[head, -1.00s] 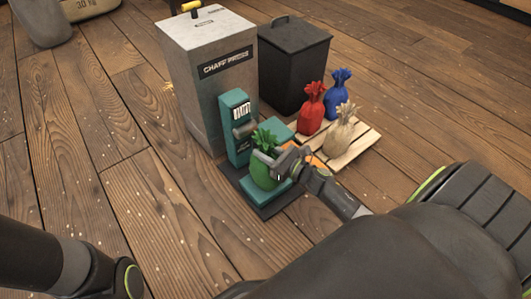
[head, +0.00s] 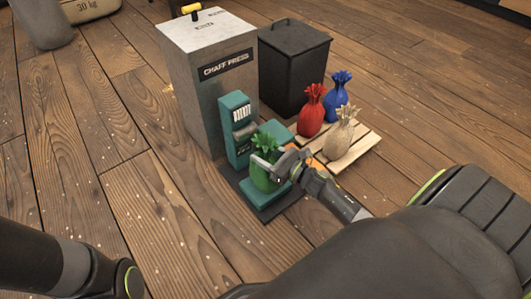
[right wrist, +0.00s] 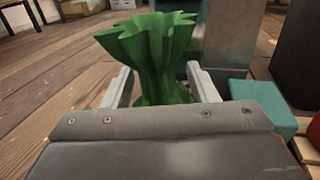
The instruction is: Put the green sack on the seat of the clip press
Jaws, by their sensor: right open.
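The green sack (head: 263,178) stands upright on the teal seat (head: 273,197) of the clip press (head: 236,125), in front of its upright column. My right gripper (head: 268,168) is open, with its fingers around the sack on either side. In the right wrist view the sack's flared green top (right wrist: 155,45) stands between the two parted fingers (right wrist: 163,88), with a gap visible at the left finger. The sack's lower part is hidden there by the gripper body. My left arm shows at the lower left of the head view, but its gripper is out of the picture.
A wooden pallet (head: 359,148) to the right holds a red sack (head: 311,112), a blue sack (head: 337,97) and a beige sack (head: 340,135). Behind stand the grey chaff press (head: 205,80) and a black bin (head: 292,68). The floor left of the press is clear.

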